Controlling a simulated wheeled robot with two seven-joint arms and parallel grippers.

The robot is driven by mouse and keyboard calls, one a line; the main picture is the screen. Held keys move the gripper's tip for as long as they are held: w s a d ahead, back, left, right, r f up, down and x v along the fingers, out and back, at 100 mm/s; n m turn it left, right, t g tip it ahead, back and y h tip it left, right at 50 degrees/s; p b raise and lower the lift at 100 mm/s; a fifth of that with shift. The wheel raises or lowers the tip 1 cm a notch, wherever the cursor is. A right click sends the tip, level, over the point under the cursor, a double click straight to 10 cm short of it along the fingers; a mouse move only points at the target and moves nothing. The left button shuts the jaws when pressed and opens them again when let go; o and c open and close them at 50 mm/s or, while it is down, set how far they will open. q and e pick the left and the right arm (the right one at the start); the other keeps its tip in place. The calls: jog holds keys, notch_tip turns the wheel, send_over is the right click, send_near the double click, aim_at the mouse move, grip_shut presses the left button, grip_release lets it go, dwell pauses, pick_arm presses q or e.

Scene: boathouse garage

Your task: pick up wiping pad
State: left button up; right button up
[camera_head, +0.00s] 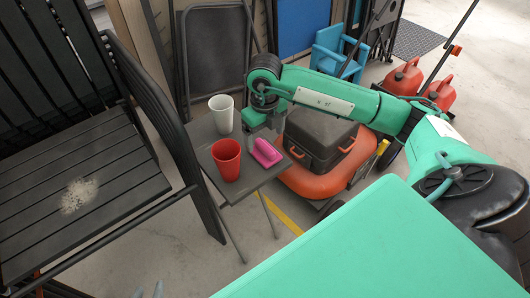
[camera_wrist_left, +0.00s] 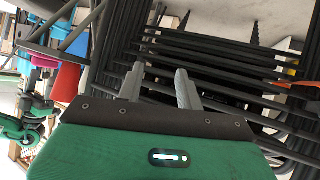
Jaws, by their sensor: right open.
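The wiping pad (camera_head: 265,153) is bright pink and lies on the small dark side table (camera_head: 205,133), near its right edge. My right gripper (camera_head: 264,128) points down just above the pad, with its jaws open. Whether its fingertips touch the pad I cannot tell. My left gripper (camera_wrist_left: 158,82) is open with nothing between its fingers, facing dark slats in the left wrist view.
A red cup (camera_head: 227,160) stands left of the pad, and a white cup (camera_head: 221,114) stands behind it. A black slatted chair (camera_head: 115,170) with a pale dusty patch fills the left. A dark box (camera_head: 318,138) on an orange machine (camera_head: 312,184) is close to the table's right.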

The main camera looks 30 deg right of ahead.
aim_at(265, 145)
notch_tip(265, 145, down, 4)
jog(key=shift+d+f+b, duration=0.1)
jog(key=shift+f+b, duration=0.1)
jog(key=shift+b, duration=0.25)
jog(key=shift+f, duration=0.55)
jog(key=c, duration=1.1)
pick_arm(q)
jog(key=shift+w+d+r+t+h, duration=0.15)
jog(key=shift+d+t+h, duration=0.25)
jog(key=shift+d+t, duration=0.4)
pick_arm(e)
jog(key=shift+r, duration=0.1)
